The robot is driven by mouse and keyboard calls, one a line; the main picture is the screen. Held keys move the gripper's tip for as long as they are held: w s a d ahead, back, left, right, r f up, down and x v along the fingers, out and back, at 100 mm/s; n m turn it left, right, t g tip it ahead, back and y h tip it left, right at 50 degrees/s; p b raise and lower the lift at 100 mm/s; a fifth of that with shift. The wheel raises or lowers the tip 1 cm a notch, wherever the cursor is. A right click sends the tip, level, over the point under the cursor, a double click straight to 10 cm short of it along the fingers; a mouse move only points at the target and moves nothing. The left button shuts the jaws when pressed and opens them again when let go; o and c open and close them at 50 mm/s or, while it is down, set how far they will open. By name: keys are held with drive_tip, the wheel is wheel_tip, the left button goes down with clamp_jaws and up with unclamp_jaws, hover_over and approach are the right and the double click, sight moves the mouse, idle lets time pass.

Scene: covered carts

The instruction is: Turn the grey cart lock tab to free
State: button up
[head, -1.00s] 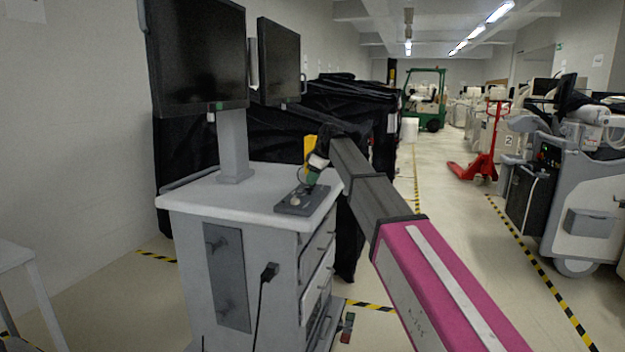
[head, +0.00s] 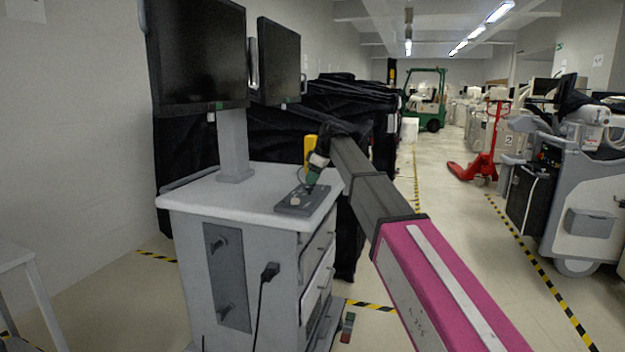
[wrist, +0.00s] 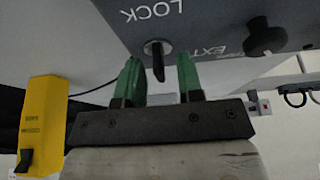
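The lock tab (wrist: 158,62) is a small dark flat tab on a pale round base, below the upside-down word LOCK on a dark grey panel (wrist: 218,22). In the wrist view my gripper (wrist: 158,75) has green fingers standing apart on either side of the tab, with a visible gap at each side. In the head view my gripper (head: 311,184) is down at the panel on the grey cart's top (head: 195,195). The tab is too small to make out there.
A black knob (wrist: 264,38) stands beside the tab, near lettering starting EXT. A yellow box (wrist: 42,125) with a black switch is at the left. Two monitors (head: 195,55) rise from the cart. Black-covered equipment (head: 345,100) stands behind; the aisle at right is open.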

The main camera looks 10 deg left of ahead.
drive_tip(key=v, duration=1)
drive_tip(key=shift+r, duration=0.2)
drive_tip(key=shift+d+f, duration=0.1)
